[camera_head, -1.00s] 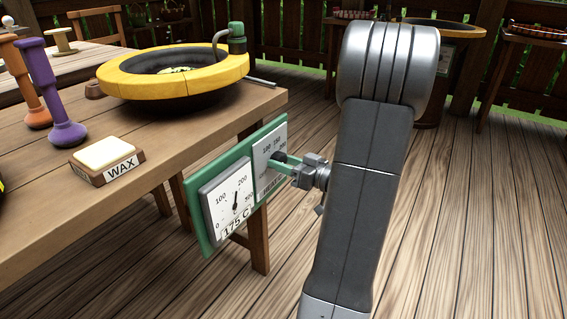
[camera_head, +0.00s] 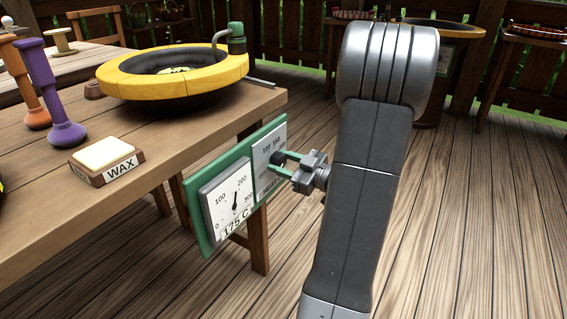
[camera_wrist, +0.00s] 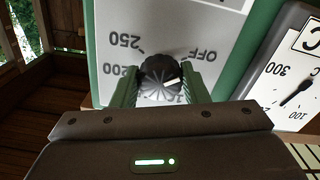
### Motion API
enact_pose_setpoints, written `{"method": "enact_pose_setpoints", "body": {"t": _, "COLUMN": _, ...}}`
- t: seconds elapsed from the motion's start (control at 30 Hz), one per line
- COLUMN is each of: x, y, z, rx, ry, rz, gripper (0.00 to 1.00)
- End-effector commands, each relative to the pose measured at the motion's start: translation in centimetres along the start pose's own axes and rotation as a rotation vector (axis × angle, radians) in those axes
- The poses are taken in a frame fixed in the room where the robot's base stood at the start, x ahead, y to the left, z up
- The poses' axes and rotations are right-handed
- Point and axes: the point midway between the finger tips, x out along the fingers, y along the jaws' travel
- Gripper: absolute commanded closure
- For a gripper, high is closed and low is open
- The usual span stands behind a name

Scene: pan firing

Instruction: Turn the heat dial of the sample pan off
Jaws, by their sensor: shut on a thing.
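The dark, ribbed heat dial (camera_wrist: 160,72) sits on a white scale plate (camera_wrist: 165,30) marked 250, 200 and OFF. It also shows in the head view (camera_head: 276,157), partly hidden by my fingers. A white mark on the dial is on its right side in the wrist view, below the OFF label. My gripper (camera_head: 279,170) reaches the plate from the right, its two green fingers on either side of the dial and shut on it. Beside the plate, a gauge (camera_head: 229,196) reads 175 C. Both are on a green panel (camera_head: 194,222) at the table's edge.
The wooden table (camera_head: 150,170) carries a yellow-rimmed pan (camera_head: 130,85) with a green fitting (camera_head: 236,38), a WAX block (camera_head: 107,160), and purple (camera_head: 50,90) and orange (camera_head: 22,80) handled tools. The deck floor to the right is clear.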

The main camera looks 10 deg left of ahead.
Motion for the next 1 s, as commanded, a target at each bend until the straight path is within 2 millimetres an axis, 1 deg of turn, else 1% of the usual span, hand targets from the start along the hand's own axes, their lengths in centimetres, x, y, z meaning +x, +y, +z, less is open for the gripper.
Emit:
{"method": "enact_pose_setpoints", "body": {"t": 0.27, "x": -0.1, "y": -0.1, "z": 0.1, "rx": 0.0, "ry": -0.003, "rz": -0.002, "gripper": 0.82}}
{"method": "enact_pose_setpoints", "body": {"t": 0.3, "x": -0.1, "y": -0.1, "z": 0.1, "rx": 0.0, "ry": -0.003, "rz": -0.002, "gripper": 0.58}}
{"method": "enact_pose_setpoints", "body": {"t": 0.37, "x": -0.1, "y": -0.1, "z": 0.1, "rx": 0.0, "ry": -0.003, "rz": -0.002, "gripper": 0.46}}
{"method": "enact_pose_setpoints", "body": {"t": 0.4, "x": 0.0, "y": -0.1, "z": 0.1, "rx": 0.0, "ry": -0.003, "rz": -0.002, "gripper": 0.38}}
{"method": "enact_pose_setpoints", "body": {"t": 0.67, "x": 0.0, "y": 0.0, "z": 0.0, "rx": 0.0, "ry": -0.001, "rz": -0.001, "gripper": 0.38}}
{"method": "enact_pose_setpoints", "body": {"t": 0.77, "x": -0.4, "y": 0.0, "z": 0.0, "rx": 0.0, "ry": -0.002, "rz": 0.001, "gripper": 0.38}}
{"method": "enact_pose_setpoints", "body": {"t": 0.87, "x": -1.3, "y": 0.1, "z": 0.0, "rx": 0.0, "ry": -0.002, "rz": 0.002, "gripper": 0.38}}
{"method": "enact_pose_setpoints", "body": {"t": 1.0, "x": -3.7, "y": 0.2, "z": -0.1, "rx": 0.001, "ry": -0.002, "rz": 0.005, "gripper": 0.38}}
